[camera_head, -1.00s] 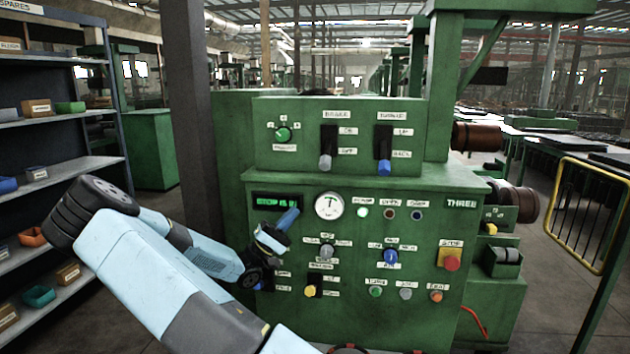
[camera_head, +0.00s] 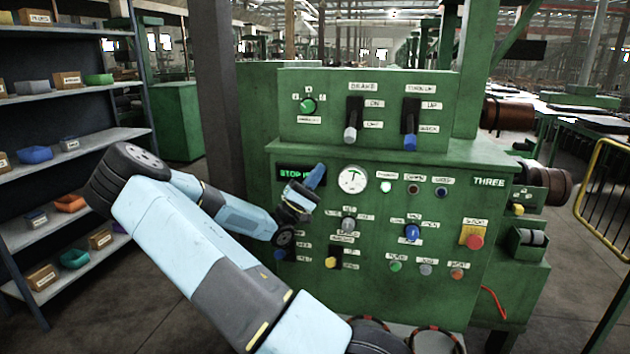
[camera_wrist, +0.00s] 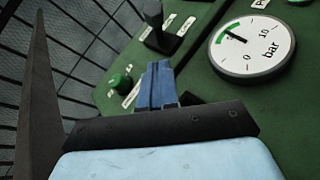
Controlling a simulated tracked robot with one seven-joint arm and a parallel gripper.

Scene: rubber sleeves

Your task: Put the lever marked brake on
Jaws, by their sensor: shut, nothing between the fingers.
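The brake lever (camera_head: 350,135) has a grey knob on a black slotted plate, on the upper panel of the green machine under a label reading BRAKE. Its knob is at the low end, beside the lower label OFF; ON is above. My gripper (camera_head: 316,176) is shut and empty, its blue fingers in front of the display, left of the gauge and below the lever, apart from it. In the wrist view, the shut fingers (camera_wrist: 156,82) point toward the panel, and a dark lever with a rounded knob (camera_wrist: 154,10), seemingly the brake one, shows beyond them.
A blue lever (camera_head: 410,142) stands right of the brake lever. A green selector knob (camera_head: 308,105) is to its left. The round gauge (camera_head: 352,180) is close right of my fingers. Lower switches and a red stop button (camera_head: 474,241) lie below. Shelves (camera_head: 90,140) stand at left.

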